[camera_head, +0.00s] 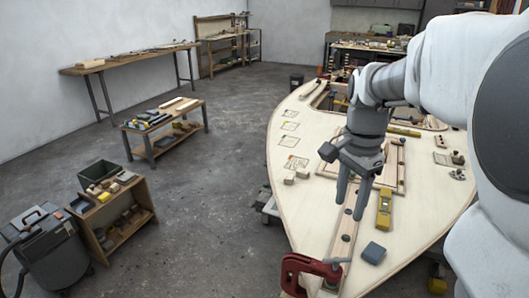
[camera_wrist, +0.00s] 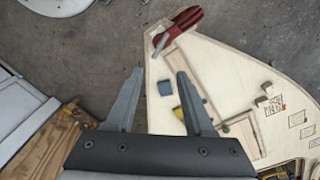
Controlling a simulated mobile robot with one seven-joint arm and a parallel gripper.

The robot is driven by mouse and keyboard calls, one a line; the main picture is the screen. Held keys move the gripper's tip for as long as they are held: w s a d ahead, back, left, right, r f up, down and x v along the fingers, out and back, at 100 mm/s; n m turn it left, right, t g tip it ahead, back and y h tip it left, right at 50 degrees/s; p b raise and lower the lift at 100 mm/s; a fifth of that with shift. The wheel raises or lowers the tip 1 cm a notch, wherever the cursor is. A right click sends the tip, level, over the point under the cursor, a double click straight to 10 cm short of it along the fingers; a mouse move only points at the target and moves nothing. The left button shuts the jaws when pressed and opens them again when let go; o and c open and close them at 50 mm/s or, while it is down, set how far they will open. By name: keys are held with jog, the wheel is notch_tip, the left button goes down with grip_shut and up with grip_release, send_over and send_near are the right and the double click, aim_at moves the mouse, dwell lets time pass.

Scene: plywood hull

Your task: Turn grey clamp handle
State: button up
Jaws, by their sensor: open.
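A red clamp (camera_head: 297,272) grips the near edge of the pale plywood hull panel (camera_head: 300,215), at the bottom of the head view. In the wrist view the red clamp (camera_wrist: 186,19) is at the top, with a small greyish end piece (camera_wrist: 160,39) at its lower left. My gripper (camera_head: 350,208) points down over the panel, above the long wooden strip and apart from the clamp. Its two fingers (camera_wrist: 160,76) are spread with nothing between them.
Small wood blocks (camera_head: 294,176) lie to the left. The floor (camera_head: 220,200) left of the panel is clear up to a low shelf (camera_head: 120,220).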

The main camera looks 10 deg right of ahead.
jog(key=b, duration=0.3)
send_near(337, 259)
notch_tip(337, 259, down, 9)
jog(key=shift+r, duration=0.1)
grip_shut()
dwell(0.3)
